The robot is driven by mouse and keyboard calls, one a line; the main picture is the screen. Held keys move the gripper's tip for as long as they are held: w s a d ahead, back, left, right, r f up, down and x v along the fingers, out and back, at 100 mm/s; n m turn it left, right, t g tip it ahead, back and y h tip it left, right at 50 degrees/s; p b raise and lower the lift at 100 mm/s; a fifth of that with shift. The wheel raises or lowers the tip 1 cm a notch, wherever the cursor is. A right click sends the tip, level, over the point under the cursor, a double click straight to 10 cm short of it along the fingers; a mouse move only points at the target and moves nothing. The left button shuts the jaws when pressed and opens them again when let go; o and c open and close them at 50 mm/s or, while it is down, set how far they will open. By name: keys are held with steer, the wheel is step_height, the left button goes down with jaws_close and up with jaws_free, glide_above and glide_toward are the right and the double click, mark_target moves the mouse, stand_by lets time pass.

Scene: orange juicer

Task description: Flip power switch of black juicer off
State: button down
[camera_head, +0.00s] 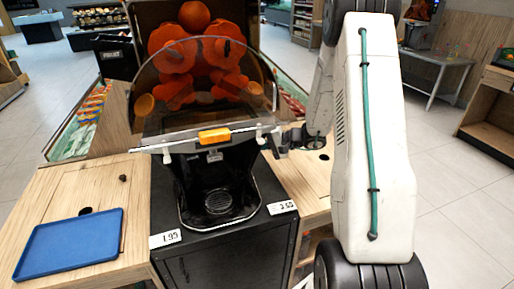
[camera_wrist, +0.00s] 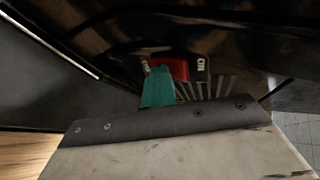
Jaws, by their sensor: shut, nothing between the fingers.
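The black juicer (camera_head: 215,160) stands on a black cabinet, with a clear curved cover over its orange-red inner parts. In the wrist view a red power switch (camera_wrist: 176,67) sits on the juicer's dark side (camera_wrist: 110,45). A black part with white ON lettering (camera_wrist: 203,67) is at its right end. My gripper's teal fingertips (camera_wrist: 158,88) are shut and empty, just in front of the switch's left end, partly covering it. I cannot tell whether they touch it. In the head view my arm reaches the juicer's right side, where the switch is hidden.
A blue tray (camera_head: 70,245) lies on the wooden counter (camera_head: 60,190) to the left. Price tags (camera_head: 165,238) stand on the black cabinet (camera_head: 230,250) at the juicer's foot. Wooden counter also continues right of the juicer. Open floor (camera_head: 450,190) lies to the far right.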

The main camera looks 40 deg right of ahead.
steer(key=shift+r, duration=0.8)
steer(key=shift+d+r, duration=0.1)
steer(key=v, duration=1.4)
steer(key=shift+a+r, duration=0.2)
steer(key=f+x, duration=0.2)
steer(key=x, duration=1.2)
steer(key=shift+d, duration=0.3)
